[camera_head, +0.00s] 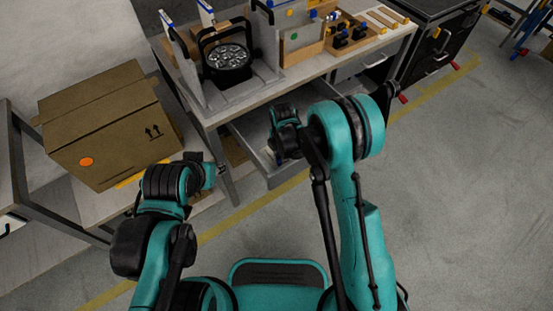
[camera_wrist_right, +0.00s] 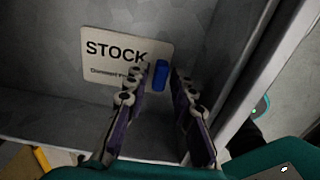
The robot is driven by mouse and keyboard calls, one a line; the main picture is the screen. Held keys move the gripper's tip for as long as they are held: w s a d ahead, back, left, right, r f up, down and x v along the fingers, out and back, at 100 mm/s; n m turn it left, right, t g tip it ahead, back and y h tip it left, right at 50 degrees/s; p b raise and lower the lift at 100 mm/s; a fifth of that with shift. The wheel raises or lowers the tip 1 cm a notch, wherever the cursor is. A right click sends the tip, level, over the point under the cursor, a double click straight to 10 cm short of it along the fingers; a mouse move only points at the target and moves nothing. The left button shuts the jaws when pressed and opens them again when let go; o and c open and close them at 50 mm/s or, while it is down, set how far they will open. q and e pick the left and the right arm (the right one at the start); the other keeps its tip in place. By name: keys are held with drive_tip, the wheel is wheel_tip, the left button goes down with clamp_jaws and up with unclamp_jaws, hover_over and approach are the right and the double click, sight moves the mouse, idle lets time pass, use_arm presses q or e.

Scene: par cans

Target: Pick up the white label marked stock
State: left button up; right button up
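The white label (camera_wrist_right: 110,50) marked STOCK lies on the grey floor of an open drawer in the right wrist view. A blue tab (camera_wrist_right: 161,75) sits at its right edge. My right gripper (camera_wrist_right: 159,82) is open, with its two fingers apart and the tips at either side of the blue tab. The near finger covers the label's lower right corner. I cannot tell whether the fingers touch the tab. In the head view the right gripper (camera_head: 283,150) reaches into the drawer and hides the label. My left gripper (camera_head: 208,173) is near the cardboard box; its fingers are unclear.
The open drawer (camera_head: 249,151) has raised walls close around my right gripper. Above it, the workbench (camera_head: 235,112) carries a black par can (camera_head: 228,60), panels and wooden trays. A cardboard box (camera_head: 105,125) stands on a low table at left.

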drive_tip(key=shift+r, duration=0.1)
clamp_jaws()
